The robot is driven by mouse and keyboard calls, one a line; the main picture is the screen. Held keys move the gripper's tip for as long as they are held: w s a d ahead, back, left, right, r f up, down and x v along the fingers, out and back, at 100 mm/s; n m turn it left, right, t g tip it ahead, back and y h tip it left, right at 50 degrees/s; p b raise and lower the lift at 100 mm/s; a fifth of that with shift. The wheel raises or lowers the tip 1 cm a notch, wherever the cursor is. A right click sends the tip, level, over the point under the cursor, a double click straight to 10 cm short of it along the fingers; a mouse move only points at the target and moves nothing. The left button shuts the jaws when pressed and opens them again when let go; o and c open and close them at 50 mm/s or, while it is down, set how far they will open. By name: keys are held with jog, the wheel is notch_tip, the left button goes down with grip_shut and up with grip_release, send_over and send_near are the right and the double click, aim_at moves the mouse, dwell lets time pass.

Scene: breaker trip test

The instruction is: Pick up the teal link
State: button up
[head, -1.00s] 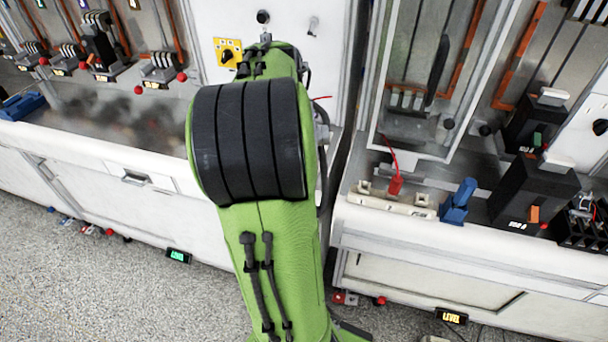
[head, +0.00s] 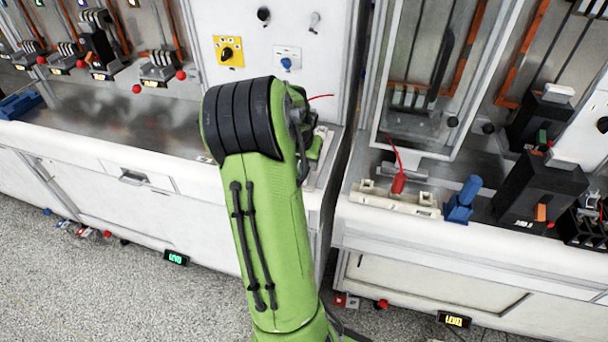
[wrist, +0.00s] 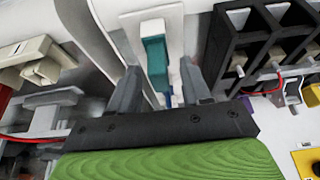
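The teal link (wrist: 154,60) shows in the wrist view as an upright teal piece in front of a white block (wrist: 153,27). My gripper (wrist: 161,68) has its two dark grey fingers apart, one on each side of the teal link. A gap shows between the link and the right finger; the left finger is close to it, and I cannot tell whether they touch. In the head view my green arm hides the gripper, and I cannot make out the teal link there.
In the wrist view a black partitioned holder (wrist: 262,45) stands at right and a cream fitting (wrist: 38,60) at left. In the head view a blue clamp (head: 463,200), a red plug (head: 398,183) and a black box (head: 540,188) stand on the right bench. The left bench top (head: 130,125) is mostly clear.

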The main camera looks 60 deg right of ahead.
grip_shut()
